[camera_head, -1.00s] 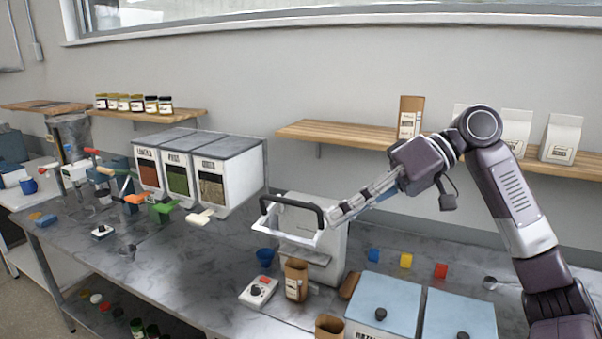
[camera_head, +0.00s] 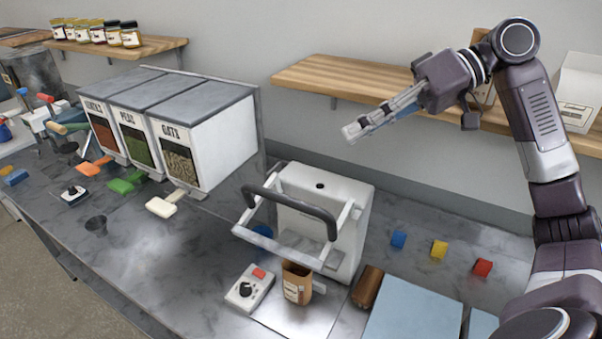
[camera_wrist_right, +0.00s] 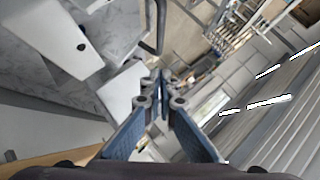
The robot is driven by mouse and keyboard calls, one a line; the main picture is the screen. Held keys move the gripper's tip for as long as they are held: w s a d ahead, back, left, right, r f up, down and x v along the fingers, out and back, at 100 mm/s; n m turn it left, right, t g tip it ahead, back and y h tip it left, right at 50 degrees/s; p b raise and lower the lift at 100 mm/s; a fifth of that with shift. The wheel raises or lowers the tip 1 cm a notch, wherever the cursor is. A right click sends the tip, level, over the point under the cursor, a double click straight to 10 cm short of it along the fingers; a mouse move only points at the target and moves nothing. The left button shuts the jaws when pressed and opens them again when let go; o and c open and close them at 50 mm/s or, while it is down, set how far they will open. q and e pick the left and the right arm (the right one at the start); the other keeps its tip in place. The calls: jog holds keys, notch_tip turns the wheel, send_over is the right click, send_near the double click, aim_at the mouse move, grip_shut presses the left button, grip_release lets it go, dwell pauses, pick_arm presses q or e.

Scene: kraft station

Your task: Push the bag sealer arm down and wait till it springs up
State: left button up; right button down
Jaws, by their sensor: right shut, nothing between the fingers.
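The bag sealer (camera_head: 345,235) is a white machine standing on the grey counter in the head view. Its arm is a white frame with a dark curved handle (camera_head: 292,199), sticking out from the body toward the front left. A brown paper bag (camera_head: 297,285) stands open in front of the sealer, below the frame. My right gripper (camera_head: 350,133) is shut and empty, above and behind the sealer, apart from the handle. In the right wrist view, the sealer's white top (camera_wrist_right: 58,35) and the dark handle (camera_wrist_right: 157,28) show beyond the fingers (camera_wrist_right: 158,80). My left gripper is out of view.
A small control box (camera_head: 249,289) with a red button sits left of the bag. White ingredient dispensers (camera_head: 215,140) stand at the left. A wooden shelf (camera_head: 345,80) runs along the wall behind my right gripper. Coloured cubes (camera_head: 439,250) lie right of the sealer.

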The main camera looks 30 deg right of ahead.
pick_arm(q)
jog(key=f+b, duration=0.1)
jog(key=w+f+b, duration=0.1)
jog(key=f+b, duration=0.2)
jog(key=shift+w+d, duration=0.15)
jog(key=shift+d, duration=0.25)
pick_arm(e)
jog(key=s+f+x, duration=0.1)
jog(key=s+x, duration=0.1)
jog(key=x, duration=1.1)
jog(key=shift+f, duration=0.25)
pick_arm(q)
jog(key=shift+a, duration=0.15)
pick_arm(e)
jog(key=shift+s, duration=0.15)
